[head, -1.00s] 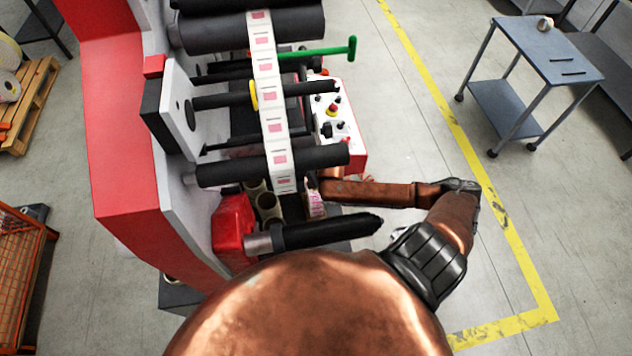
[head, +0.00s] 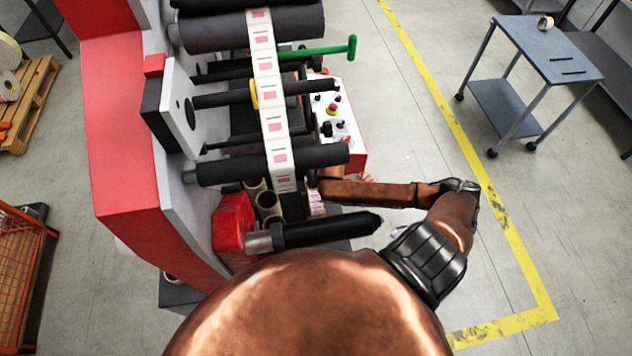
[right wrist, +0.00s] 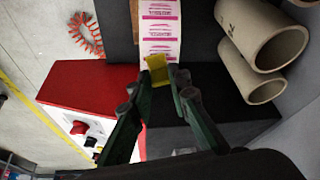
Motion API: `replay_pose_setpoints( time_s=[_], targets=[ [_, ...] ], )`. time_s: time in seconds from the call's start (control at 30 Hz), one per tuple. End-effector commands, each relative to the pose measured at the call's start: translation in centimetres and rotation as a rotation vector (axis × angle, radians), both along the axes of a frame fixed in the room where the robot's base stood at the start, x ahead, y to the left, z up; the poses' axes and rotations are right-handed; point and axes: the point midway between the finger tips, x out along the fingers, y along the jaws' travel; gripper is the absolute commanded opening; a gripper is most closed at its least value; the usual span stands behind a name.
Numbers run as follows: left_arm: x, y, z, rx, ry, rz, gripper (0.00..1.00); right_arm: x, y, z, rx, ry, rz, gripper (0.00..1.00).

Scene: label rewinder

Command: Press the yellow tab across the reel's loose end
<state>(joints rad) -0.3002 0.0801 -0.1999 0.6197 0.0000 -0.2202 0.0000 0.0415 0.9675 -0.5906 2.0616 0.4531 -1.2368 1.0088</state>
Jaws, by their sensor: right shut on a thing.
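The small yellow tab (right wrist: 157,70) is between the fingertips of my right gripper (right wrist: 165,78) in the right wrist view. The fingers are shut on it. The tab lies at the near end of a white label strip with pink print (right wrist: 160,32), the reel's visible face. I cannot tell whether the tab is pressed flat or only touching. In the head view a small part of the pink-printed reel (head: 316,203) shows below the rollers. My right gripper is hidden there behind the machine parts and my own arm. My left gripper is not in view.
A red-sided control box (right wrist: 85,95) with knobs is at the left. In the head view, the white label web (head: 268,90) runs over dark rollers, and a dark spindle (head: 325,230) juts out nearby.

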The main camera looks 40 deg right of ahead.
Motion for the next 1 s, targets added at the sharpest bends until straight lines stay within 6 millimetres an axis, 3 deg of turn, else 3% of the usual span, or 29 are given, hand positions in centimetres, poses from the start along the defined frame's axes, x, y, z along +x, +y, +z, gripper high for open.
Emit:
replay_pose_setpoints(
  time_s=[0.9,0.93,1.0],
  targets=[
    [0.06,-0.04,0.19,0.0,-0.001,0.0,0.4,-0.3,-0.01,-0.68,0.001,0.008,-0.001,0.04],
    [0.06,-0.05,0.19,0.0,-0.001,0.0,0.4,-0.3,0.0,-0.69,0.001,0.009,-0.001,0.18],
    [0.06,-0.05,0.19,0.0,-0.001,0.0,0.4,-0.28,-0.01,-0.65,0.001,0.008,-0.001,0.23]
  ],
)
